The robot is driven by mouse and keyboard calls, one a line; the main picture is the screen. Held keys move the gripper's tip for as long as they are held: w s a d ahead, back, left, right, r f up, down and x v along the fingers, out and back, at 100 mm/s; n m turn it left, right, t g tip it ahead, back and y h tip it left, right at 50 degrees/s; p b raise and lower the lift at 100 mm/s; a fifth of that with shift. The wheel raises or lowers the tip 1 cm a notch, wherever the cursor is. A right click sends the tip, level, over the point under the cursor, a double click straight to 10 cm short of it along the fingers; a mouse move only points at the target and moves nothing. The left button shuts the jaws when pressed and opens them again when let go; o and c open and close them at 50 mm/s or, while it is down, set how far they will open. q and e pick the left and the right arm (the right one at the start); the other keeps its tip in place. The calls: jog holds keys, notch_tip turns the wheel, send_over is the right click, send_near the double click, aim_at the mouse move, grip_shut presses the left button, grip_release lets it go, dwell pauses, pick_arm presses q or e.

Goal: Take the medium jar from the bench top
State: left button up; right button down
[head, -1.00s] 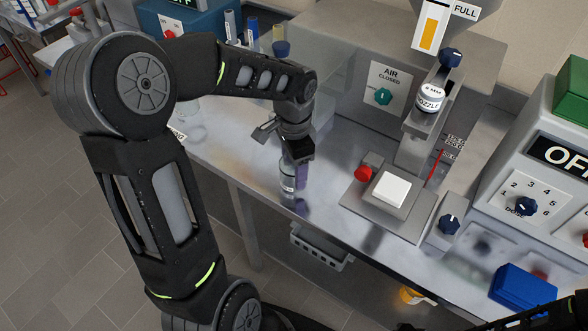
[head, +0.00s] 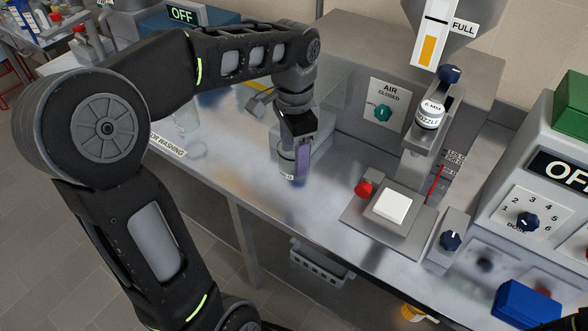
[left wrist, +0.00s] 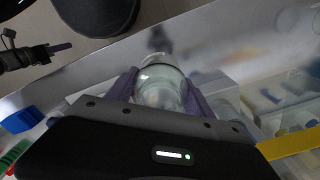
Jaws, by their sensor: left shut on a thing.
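The jar (head: 286,165) is clear glass with a pale label, held upright near the bench's front left part. My left gripper (head: 301,158) is shut on it, with the purple fingers on either side. The left wrist view shows the jar (left wrist: 160,85) between both fingers (left wrist: 160,92). It appears to be a little above the bench top (head: 240,185), with a dark reflection beneath it. Part of the jar is hidden by a finger in the head view. My right gripper (left wrist: 50,50) shows small and dark in the left wrist view; its opening is unclear.
To the right stand a plate with a white pad (head: 392,205), a red knob (head: 363,188) and a nozzle post (head: 418,150). A clear panel and the air box (head: 389,105) are behind. A grey basket (head: 320,265) hangs below the front edge.

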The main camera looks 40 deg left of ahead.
pick_arm(q)
notch_tip(320, 180, up, 8)
jog(key=shift+f+p, duration=0.25)
jog(key=shift+p, duration=0.8)
